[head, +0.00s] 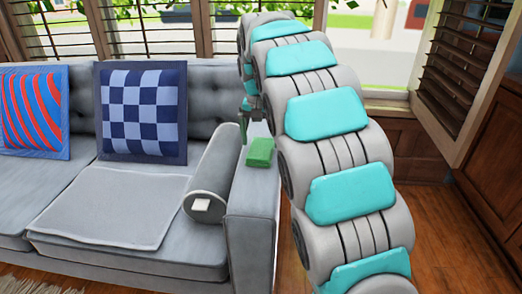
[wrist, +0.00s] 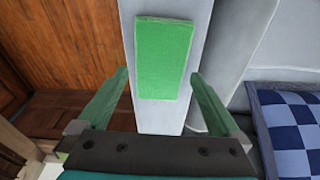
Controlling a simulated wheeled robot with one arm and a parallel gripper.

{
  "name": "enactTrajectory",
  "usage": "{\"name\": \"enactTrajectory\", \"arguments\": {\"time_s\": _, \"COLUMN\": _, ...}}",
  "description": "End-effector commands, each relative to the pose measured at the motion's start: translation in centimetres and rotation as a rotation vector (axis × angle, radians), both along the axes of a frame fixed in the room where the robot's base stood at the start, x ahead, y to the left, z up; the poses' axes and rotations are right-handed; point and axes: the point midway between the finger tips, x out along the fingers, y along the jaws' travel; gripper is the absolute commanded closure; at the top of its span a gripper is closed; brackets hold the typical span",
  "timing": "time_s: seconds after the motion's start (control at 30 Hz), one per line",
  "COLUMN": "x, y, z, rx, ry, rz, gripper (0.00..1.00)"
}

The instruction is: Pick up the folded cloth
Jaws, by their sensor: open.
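The folded cloth (head: 260,152) is a small green block lying flat on top of the sofa's grey armrest (head: 252,188). In the wrist view the cloth (wrist: 164,55) is a green rectangle beyond and between my fingertips. My gripper (head: 246,117) is above the armrest, just over the cloth and slightly to its left in the head view. In the wrist view my gripper (wrist: 159,76) has its two green fingers spread wide apart, with nothing held between them. The cloth appears below the fingers and apart from them.
A grey bolster (head: 212,172) lies against the armrest's inner side. A checkered blue pillow (head: 142,112) and a red-blue striped pillow (head: 35,112) lean on the sofa back. A grey flat blanket (head: 115,205) covers the seat. Shuttered windows stand behind. Wooden floor (head: 455,240) is clear at right.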

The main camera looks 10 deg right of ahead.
Motion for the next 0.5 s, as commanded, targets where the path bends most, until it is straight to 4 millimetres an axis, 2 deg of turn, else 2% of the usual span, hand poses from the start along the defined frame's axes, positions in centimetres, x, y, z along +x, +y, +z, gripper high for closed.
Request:
{"name": "enactTrajectory", "arguments": {"time_s": 0.13, "x": 0.2, "y": -0.1, "z": -2.0, "rx": 0.000, "ry": 0.001, "rz": 0.001, "gripper": 0.00}}
{"name": "enactTrajectory", "arguments": {"time_s": 0.37, "x": 0.3, "y": -0.1, "z": -2.3, "rx": 0.000, "ry": -0.001, "rz": 0.001, "gripper": 0.00}}
{"name": "enactTrajectory", "arguments": {"time_s": 0.5, "x": 0.3, "y": -0.1, "z": -2.3, "rx": 0.001, "ry": 0.000, "rz": 0.001, "gripper": 0.12}}
